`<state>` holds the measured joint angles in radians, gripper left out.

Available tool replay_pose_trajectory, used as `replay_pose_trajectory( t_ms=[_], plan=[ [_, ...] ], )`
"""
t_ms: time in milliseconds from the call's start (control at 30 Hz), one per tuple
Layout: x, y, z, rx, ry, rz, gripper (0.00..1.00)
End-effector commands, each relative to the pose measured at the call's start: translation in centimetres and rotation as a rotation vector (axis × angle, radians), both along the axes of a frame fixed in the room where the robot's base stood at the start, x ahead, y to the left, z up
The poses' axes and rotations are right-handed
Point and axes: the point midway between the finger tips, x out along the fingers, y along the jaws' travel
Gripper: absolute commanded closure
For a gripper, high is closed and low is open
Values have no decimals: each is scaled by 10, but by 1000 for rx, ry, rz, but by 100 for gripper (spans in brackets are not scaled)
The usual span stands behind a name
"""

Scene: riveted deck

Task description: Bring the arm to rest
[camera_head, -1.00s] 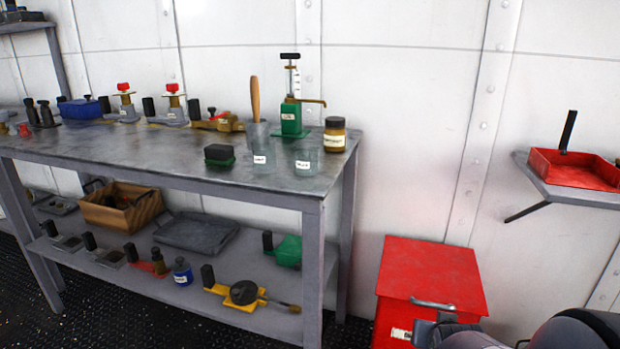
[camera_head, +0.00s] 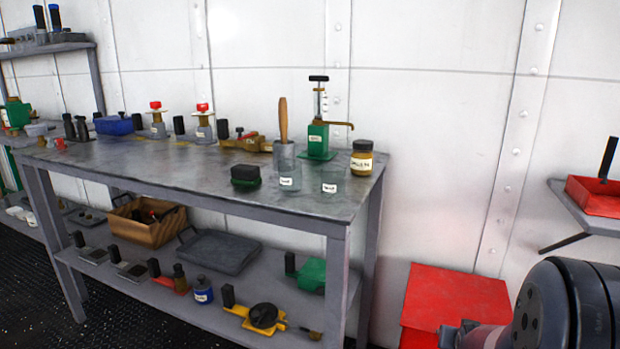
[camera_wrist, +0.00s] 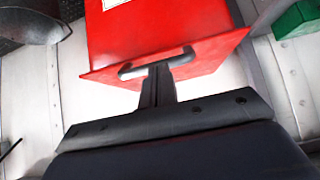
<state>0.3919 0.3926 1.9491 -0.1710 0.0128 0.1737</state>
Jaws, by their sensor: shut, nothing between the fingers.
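My gripper (camera_head: 455,332) shows at the bottom right of the head view, in front of the red cabinet (camera_head: 455,295). My dark arm link is to the right of it, cut off by the frame edge. In the wrist view my gripper (camera_wrist: 158,72) is shut and empty, with its fingers together. They overlap the grey bar handle (camera_wrist: 187,55) of the red cabinet (camera_wrist: 150,30) in the picture. I cannot tell whether they touch it.
A grey workbench (camera_head: 215,175) on the left carries a green pump (camera_head: 318,140), a brown jar (camera_head: 362,157) and glass beakers. Its lower shelf holds a wooden crate (camera_head: 150,232) and tools. A wall shelf with a red tray (camera_head: 595,196) is at right.

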Motion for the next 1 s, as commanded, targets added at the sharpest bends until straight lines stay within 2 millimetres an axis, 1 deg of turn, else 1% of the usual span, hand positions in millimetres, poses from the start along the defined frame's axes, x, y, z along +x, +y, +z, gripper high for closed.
replay_pose_trajectory(
  t_ms=[33,200,633,767,833,1000],
  plan=[
    [-1,0,-9,1,3,-1,100],
    [-4,0,-19,2,8,-1,100],
    [-6,1,-23,6,19,-1,100],
    [-5,1,-15,6,17,-1,100],
    [-4,1,-7,5,14,-1,100],
    [2,1,25,-1,-5,1,100]
  ],
)
